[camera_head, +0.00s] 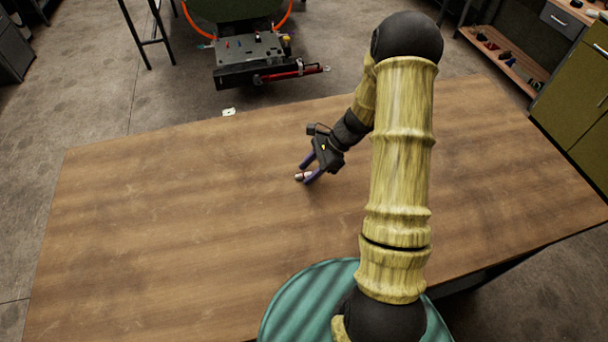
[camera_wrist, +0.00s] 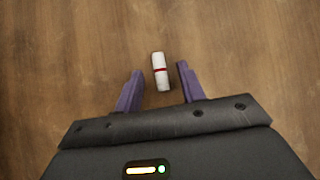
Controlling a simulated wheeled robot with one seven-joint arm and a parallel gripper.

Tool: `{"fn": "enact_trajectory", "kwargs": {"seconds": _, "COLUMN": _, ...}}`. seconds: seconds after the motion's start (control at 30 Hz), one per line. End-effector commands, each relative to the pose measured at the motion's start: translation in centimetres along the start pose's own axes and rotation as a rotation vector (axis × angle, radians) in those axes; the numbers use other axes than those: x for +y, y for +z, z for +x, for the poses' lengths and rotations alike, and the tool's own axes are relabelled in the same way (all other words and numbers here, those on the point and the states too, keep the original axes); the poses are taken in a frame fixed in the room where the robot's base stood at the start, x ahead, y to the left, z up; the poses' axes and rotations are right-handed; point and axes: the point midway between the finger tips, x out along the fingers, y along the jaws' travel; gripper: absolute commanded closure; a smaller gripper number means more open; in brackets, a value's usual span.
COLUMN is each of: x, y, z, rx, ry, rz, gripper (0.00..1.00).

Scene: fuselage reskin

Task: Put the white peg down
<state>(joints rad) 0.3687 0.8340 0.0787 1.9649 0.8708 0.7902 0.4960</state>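The white peg (camera_wrist: 160,72) has a red band around its middle. In the wrist view it lies between the two purple fingers of my gripper (camera_wrist: 162,76), with a clear gap on each side. My gripper is open and touches the peg with neither finger. In the head view my gripper (camera_head: 308,174) is low over the wooden table (camera_head: 180,200), and a small pale piece of the peg (camera_head: 299,177) shows at the fingertips. The peg appears to rest on the table top.
The table around the peg is bare. Past the far edge stands a dark unit with a grey top (camera_head: 248,48), small parts and a red tool (camera_head: 290,74). A low wooden shelf (camera_head: 505,58) and a green cabinet (camera_head: 572,95) stand at the right.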

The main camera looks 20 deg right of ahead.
Motion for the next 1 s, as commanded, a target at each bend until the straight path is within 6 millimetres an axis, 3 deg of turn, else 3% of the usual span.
{"fn": "enact_trajectory", "kwargs": {"seconds": 0.17, "x": 0.0, "y": 0.0, "z": 0.0, "rx": 0.0, "ry": 0.0, "rz": 0.0, "gripper": 0.6}}
{"fn": "enact_trajectory", "kwargs": {"seconds": 0.4, "x": 0.0, "y": 0.0, "z": 0.0, "rx": 0.0, "ry": 0.0, "rz": 0.0, "gripper": 1.0}}
{"fn": "enact_trajectory", "kwargs": {"seconds": 0.77, "x": 0.0, "y": 0.2, "z": -0.3, "rx": 0.0, "ry": -0.001, "rz": 0.0, "gripper": 1.0}}
{"fn": "enact_trajectory", "kwargs": {"seconds": 1.0, "x": -0.1, "y": 2.0, "z": -2.6, "rx": 0.002, "ry": -0.004, "rz": -0.004, "gripper": 1.0}}
